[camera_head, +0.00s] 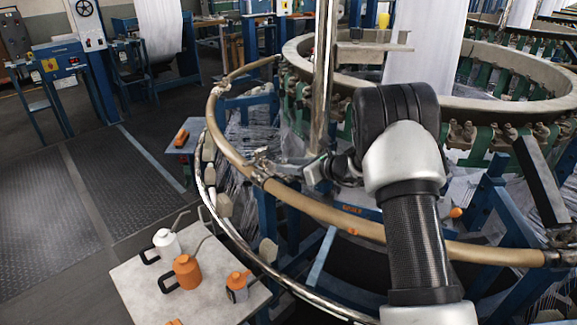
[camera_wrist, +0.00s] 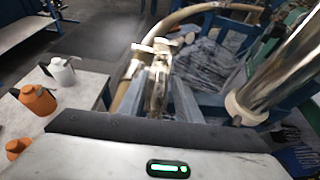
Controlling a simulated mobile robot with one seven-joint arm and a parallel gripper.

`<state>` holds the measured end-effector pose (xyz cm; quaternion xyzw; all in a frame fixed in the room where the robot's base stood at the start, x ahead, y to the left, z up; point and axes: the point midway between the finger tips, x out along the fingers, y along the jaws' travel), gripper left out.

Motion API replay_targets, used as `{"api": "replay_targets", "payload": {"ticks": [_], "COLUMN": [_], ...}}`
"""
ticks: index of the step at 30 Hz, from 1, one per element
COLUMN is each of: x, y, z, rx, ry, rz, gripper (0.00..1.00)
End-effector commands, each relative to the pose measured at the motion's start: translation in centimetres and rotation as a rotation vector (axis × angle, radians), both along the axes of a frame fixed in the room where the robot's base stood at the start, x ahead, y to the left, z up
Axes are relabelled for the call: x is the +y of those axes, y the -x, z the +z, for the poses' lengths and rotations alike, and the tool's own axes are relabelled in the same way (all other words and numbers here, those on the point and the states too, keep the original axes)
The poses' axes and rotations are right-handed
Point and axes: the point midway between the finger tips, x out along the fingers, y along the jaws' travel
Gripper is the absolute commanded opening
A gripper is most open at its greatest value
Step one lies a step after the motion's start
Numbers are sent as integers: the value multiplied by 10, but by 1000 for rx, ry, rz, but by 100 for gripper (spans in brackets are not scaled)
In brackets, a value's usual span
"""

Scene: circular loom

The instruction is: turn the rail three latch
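The rail (camera_head: 312,208) is a tan curved tube around the front of the loom. A metal latch (camera_head: 262,168) sits on it left of centre. In the wrist view a metal latch (camera_wrist: 157,65) lies ahead of my gripper, on the tan rail (camera_wrist: 131,85). A second metal fitting (camera_head: 557,258) is at the rail's right end. I cannot tell which is number three. My gripper (camera_head: 312,172) is just right of the left latch and seems apart from it. Its pale body with a green light fills the bottom of the wrist view.
A shiny upright post (camera_head: 323,80) stands close behind my gripper, and at right in the wrist view (camera_wrist: 275,75). A small table (camera_head: 140,290) at lower left holds a white can (camera_head: 167,244) and orange cans (camera_head: 187,271). Floor at left is clear.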

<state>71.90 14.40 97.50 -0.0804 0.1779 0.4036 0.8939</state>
Motion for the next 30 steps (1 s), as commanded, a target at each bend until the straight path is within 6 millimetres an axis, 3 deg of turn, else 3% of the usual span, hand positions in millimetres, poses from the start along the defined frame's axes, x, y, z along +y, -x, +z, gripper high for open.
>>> {"api": "replay_targets", "payload": {"ticks": [11,17,30], "x": [5,5,6], "y": [-5,-5,-9], "z": [-3,-3,-5], "rx": [0,0,-1], "ry": [0,0,-2], "rz": [0,0,-30], "gripper": [31,1,0]}}
